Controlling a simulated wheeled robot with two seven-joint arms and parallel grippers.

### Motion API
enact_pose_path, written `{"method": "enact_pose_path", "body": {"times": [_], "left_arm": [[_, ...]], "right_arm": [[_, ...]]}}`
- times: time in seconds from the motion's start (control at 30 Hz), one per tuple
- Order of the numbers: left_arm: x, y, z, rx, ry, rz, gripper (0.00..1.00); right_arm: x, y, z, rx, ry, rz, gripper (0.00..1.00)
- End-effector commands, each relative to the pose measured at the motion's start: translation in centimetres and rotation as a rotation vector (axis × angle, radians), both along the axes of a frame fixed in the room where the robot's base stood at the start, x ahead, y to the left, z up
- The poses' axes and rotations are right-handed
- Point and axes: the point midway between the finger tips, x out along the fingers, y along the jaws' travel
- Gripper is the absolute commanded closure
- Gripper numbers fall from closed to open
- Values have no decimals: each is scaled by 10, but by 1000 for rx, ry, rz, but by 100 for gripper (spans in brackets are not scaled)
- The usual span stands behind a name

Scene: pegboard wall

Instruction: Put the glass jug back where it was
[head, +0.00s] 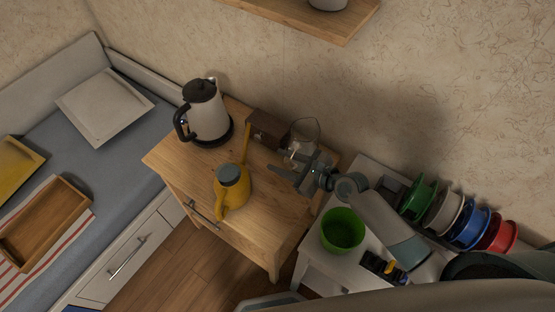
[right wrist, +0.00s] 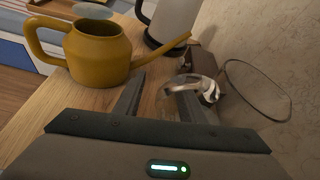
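The glass jug (head: 304,131) stands near the back right of the wooden cabinet, close to the wall. It is clear, with a wide rim. In the right wrist view the jug (right wrist: 258,88) is at the right, with a shiny band at its narrow part. My right gripper (head: 276,162) is just in front of the jug. Its two fingers (right wrist: 160,88) are apart. The right finger overlaps the jug's shiny band in that view; I cannot tell whether they touch. The jug's lower part is partly hidden by the gripper. My left gripper is not in view.
A yellow watering can (head: 233,187) and a kettle (head: 206,112) stand on the cabinet (head: 265,222). A brown block (head: 266,130) lies beside the jug. A green bowl (head: 342,231) and several coloured spools (head: 468,226) are to the right. A shelf (head: 300,15) hangs above.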

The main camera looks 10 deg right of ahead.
Motion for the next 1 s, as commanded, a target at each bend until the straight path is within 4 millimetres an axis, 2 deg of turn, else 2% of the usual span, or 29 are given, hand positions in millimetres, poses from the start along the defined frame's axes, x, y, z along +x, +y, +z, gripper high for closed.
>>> {"method": "enact_pose_path", "body": {"times": [0.53,0.7,1.0], "left_arm": [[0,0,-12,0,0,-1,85],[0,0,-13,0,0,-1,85],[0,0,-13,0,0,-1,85]], "right_arm": [[-62,-55,32,-1,2,1,63],[-70,-62,38,0,0,0,63],[-71,-63,40,0,0,0,63]]}}
